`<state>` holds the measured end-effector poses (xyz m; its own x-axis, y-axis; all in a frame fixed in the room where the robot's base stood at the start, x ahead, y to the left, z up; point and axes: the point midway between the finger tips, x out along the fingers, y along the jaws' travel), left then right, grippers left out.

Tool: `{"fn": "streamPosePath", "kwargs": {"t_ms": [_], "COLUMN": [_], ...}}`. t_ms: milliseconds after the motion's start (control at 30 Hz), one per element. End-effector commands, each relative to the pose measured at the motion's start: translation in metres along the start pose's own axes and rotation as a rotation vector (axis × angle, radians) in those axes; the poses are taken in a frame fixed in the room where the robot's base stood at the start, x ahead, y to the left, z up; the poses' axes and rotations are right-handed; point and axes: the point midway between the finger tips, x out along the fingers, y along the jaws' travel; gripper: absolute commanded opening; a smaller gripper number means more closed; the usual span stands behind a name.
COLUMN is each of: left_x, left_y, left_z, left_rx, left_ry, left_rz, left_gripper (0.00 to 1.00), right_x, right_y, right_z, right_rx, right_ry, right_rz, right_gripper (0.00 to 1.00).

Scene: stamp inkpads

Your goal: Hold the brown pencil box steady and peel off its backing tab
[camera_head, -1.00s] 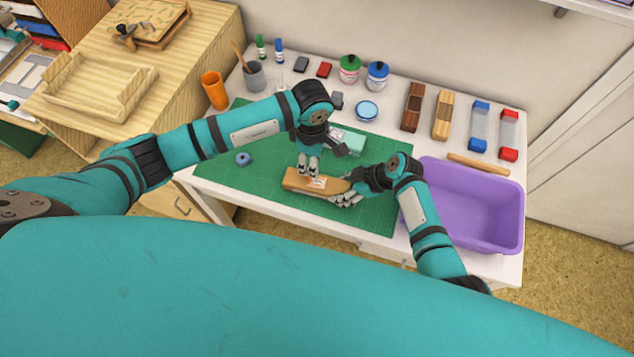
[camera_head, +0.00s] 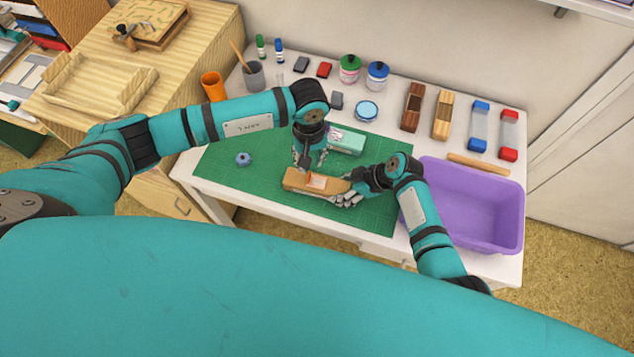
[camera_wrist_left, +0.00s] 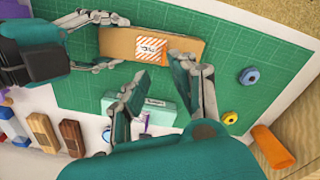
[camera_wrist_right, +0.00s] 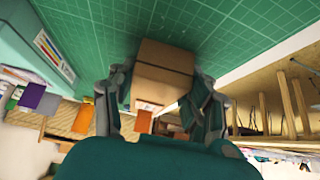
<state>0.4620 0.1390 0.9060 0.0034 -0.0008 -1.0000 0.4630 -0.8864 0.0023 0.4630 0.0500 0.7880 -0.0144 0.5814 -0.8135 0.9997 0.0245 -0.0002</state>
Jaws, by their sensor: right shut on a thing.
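The brown pencil box (camera_head: 294,181) lies on the green mat, with a white label striped in orange (camera_head: 317,182) on its top. A small orange tab (camera_head: 309,176) seems to stand at the label. My right gripper (camera_head: 347,193) is shut on the box's right end; its fingers flank the box (camera_wrist_right: 165,66) in the right wrist view. My left gripper (camera_head: 307,163) is just above and behind the box. In the left wrist view its fingers (camera_wrist_left: 157,67) are spread apart and empty, near the label (camera_wrist_left: 150,50). Whether it touches the box cannot be told.
A mint-green case (camera_head: 347,141) lies close behind the box on the mat (camera_head: 225,165). A purple bin (camera_head: 470,205) stands right of my right arm. Jars, blocks and cups line the table's back. The mat's left part is mostly clear.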

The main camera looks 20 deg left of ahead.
Motion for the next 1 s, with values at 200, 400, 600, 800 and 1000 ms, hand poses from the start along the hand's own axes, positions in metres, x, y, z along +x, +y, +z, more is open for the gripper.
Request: {"fn": "streamPosePath", "kwargs": {"t_ms": [200, 400, 600, 800, 1000], "left_x": [0.000, 0.005, 0.026, 0.054, 0.073], "left_y": [-0.004, -0.005, -0.005, -0.006, -0.005], "left_z": [-0.002, -0.002, 0.000, -0.001, -0.002], "left_rx": [0.355, 0.457, 0.459, 0.457, 0.456], "left_ry": [-0.001, -0.004, -0.007, -0.006, -0.005], "left_rz": [-0.002, -0.001, -0.002, -0.003, -0.003], "left_gripper": [0.25, 0.25, 0.25, 0.25, 0.25], "right_x": [0.000, 0.000, 0.000, 0.000, 0.000], "right_y": [0.000, 0.000, 0.000, 0.000, 0.000], "right_z": [0.000, 0.000, 0.000, 0.000, 0.000], "right_rx": [0.000, 0.000, 0.000, 0.000, 0.000], "right_ry": [0.000, 0.000, 0.000, 0.000, 0.000], "right_rz": [0.000, 0.000, 0.000, 0.000, 0.000], "right_gripper": [0.22, 0.22, 0.22, 0.22, 0.22]}}
